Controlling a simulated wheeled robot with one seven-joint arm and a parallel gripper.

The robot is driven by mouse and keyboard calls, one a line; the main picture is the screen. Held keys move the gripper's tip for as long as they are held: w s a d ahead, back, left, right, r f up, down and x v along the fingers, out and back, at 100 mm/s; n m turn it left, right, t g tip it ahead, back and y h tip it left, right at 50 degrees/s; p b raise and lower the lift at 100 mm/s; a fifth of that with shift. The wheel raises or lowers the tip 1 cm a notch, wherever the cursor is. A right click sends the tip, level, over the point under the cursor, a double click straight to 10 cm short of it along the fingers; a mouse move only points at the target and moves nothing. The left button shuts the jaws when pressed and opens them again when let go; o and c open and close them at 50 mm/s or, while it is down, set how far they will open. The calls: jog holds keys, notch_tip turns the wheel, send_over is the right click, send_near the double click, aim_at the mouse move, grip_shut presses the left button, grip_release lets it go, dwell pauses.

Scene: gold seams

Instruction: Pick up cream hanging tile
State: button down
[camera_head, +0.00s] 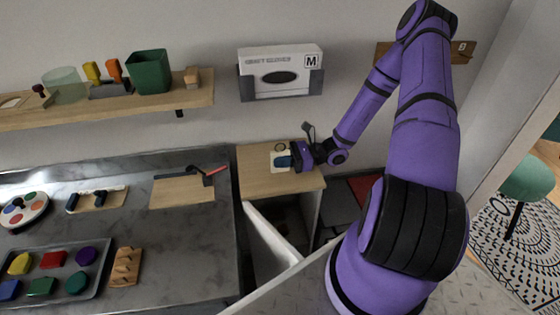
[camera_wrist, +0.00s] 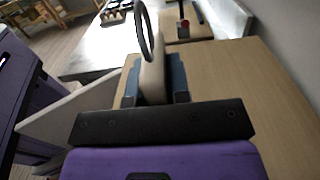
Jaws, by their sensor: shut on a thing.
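The cream hanging tile (camera_head: 276,162) is over the wooden top of a small cabinet (camera_head: 250,182) in the head view. It has a dark ring at its upper end. In the wrist view the cream tile (camera_wrist: 152,80) stands edge-on between the blue-grey fingers, with the ring (camera_wrist: 143,30) beyond it. My gripper (camera_head: 284,162) is shut on the tile; it also shows in the wrist view (camera_wrist: 155,78). The fingers hide part of the tile. I cannot tell whether the tile touches the cabinet top.
A grey counter (camera_head: 200,240) adjoins the cabinet on the left, with a board and a red-and-black tool (camera_head: 208,174) near its right end. A white door (camera_head: 270,235) stands open below the cabinet top. A glove box (camera_head: 280,75) hangs on the wall above.

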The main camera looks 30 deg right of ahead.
jog(key=shift+r, duration=0.45)
notch_tip(320, 180, up, 2)
jog(key=s+r, duration=0.1)
jog(key=s, duration=1.5)
jog(key=shift+r, duration=0.3)
